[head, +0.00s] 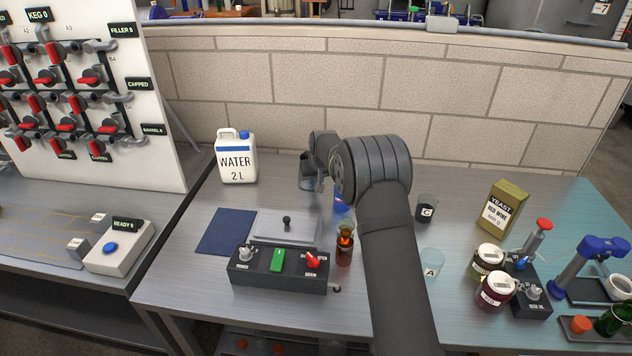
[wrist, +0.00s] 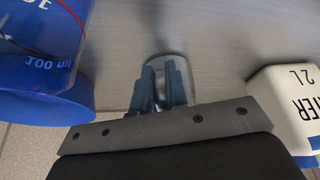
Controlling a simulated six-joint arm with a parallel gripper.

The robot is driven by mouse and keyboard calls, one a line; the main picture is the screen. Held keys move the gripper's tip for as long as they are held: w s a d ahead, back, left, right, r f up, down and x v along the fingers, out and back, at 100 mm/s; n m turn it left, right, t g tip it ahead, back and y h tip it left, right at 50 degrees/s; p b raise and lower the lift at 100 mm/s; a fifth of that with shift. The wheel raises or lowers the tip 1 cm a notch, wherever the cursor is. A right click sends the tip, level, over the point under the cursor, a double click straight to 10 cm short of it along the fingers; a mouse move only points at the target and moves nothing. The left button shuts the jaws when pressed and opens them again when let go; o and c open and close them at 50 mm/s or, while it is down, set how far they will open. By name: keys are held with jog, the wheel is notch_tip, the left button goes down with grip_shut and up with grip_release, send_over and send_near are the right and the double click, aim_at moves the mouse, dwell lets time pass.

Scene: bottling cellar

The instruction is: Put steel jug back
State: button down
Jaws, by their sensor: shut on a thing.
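The steel jug (head: 308,184) is a small grey metal vessel at the back middle of the bench, mostly covered by my gripper in the head view. In the wrist view its shiny rounded side (wrist: 181,72) shows at the fingers. My gripper (wrist: 162,88) is shut on it, with the blue-grey fingers close together. In the head view my gripper (head: 313,177) points down to the right of the white water canister (head: 237,160). Whether the jug touches the bench is hard to tell.
A blue vessel marked 100 ml (wrist: 42,60) is close on the left in the wrist view. Beakers C (head: 427,209) and A (head: 432,264), an amber bottle (head: 344,248) and a control box (head: 278,268) stand nearby. The bench between canister and jug is clear.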

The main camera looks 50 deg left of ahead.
jog(key=c, duration=1.4)
grip_release()
jog(key=shift+f, duration=0.15)
jog(key=shift+c, duration=0.2)
jog(key=v, duration=1.2)
jog(key=x, duration=1.1)
jog(key=shift+w+a, duration=0.15)
jog(key=shift+a, duration=0.1)
jog(key=shift+r, duration=0.65)
